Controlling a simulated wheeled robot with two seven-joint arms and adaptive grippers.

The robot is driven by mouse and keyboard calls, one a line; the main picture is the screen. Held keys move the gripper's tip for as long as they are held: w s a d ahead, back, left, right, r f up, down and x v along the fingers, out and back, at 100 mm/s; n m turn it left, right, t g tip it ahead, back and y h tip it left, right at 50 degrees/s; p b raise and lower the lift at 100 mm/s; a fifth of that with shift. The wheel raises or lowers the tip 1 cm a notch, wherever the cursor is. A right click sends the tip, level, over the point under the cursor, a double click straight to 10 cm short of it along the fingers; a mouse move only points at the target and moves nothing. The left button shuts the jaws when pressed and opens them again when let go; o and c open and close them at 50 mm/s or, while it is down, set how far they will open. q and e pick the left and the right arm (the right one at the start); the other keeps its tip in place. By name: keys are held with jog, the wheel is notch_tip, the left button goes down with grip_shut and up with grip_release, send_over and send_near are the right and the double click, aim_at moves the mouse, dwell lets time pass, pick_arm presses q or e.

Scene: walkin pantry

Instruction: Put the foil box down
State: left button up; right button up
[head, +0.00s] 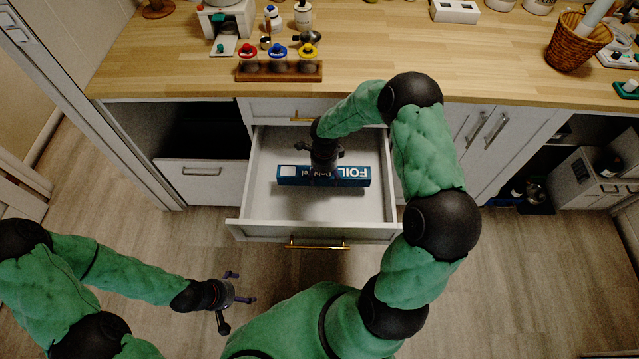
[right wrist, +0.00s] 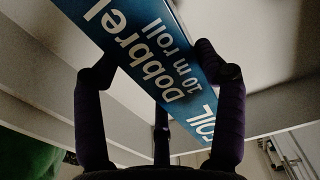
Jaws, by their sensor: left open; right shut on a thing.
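The blue foil box (head: 350,177) is in the open white drawer (head: 265,212), lying crosswise over the drawer's floor in the head view. My right gripper (head: 325,172) reaches down into the drawer and is shut on the middle of the box. I cannot tell whether the box touches the drawer floor. My left gripper (head: 240,289) is open and empty, in front of the drawer at the lower left.
The wooden counter (head: 400,60) above the drawer holds a rack with several coloured-lid jars (head: 280,70) and a wicker basket (head: 576,45). Another open drawer or bin front (head: 200,180) stands to the left. The drawer has free floor around the box.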

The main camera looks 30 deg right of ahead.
aim_at(319, 182)
jog(key=shift+w+a+f, duration=0.35)
jog(key=shift+w+f, duration=0.1)
jog(key=shift+f, duration=0.2)
jog(key=f+b, duration=0.2)
jog(key=f, duration=0.1)
jog(key=shift+w+a+f, duration=0.15)
jog(key=shift+w+f, duration=0.05)
jog(key=shift+f, duration=0.1)
jog(key=shift+r, duration=0.15)
jog(key=shift+f, duration=0.2)
jog(key=o, duration=1.3)
